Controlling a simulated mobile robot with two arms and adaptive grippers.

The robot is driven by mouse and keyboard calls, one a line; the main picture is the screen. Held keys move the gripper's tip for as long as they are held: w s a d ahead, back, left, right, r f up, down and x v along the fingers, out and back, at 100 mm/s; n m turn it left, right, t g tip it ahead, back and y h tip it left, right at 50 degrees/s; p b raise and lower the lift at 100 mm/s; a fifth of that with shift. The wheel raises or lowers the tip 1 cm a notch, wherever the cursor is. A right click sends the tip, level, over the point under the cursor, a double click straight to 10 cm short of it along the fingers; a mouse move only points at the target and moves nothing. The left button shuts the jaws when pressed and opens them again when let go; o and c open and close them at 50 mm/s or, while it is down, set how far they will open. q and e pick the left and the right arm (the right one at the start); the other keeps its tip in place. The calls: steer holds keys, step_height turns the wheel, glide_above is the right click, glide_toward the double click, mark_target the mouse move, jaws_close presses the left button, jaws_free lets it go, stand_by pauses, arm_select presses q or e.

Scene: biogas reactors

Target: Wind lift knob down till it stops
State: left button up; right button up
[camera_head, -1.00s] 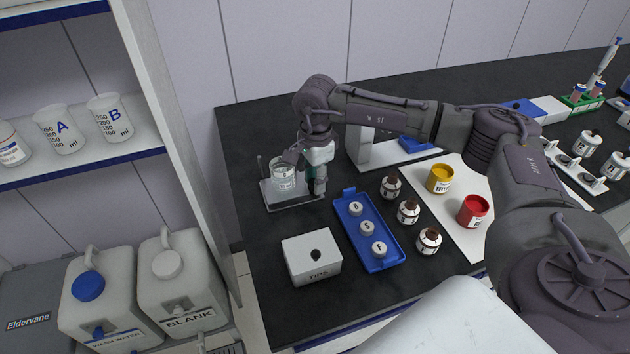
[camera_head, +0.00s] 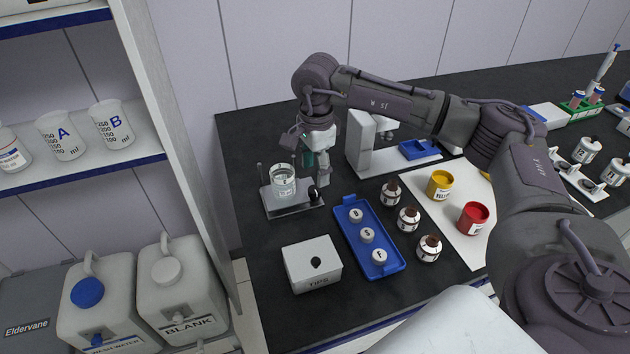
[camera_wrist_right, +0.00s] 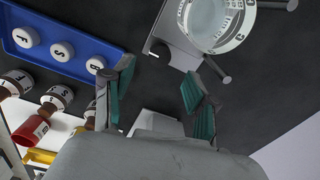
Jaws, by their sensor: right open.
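The small grey stand (camera_head: 283,207) sits at the left of the black bench, with a glass beaker (camera_head: 283,183) on it. A dark knob (camera_head: 313,193) shows at the stand's right front corner, most likely the lift knob; in the right wrist view the knob (camera_wrist_right: 160,47) is at the stand's edge. My right gripper (camera_head: 315,170) is open and empty, above and behind the knob and apart from it. Its two green-padded fingers (camera_wrist_right: 160,82) are spread in the wrist view. My left gripper is not in view.
A blue tray (camera_head: 352,242) with lettered caps lies right of the stand. A white TIPS box (camera_head: 312,272) stands in front. Brown bottles (camera_head: 409,218) and yellow and red jars stand further right. A white instrument (camera_head: 360,145) stands behind my gripper.

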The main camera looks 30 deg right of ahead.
mark_target(316, 190)
step_height(316, 190, up, 7)
steer(key=shift+f, duration=0.2)
steer(key=shift+s, duration=0.1)
stand_by(0.4)
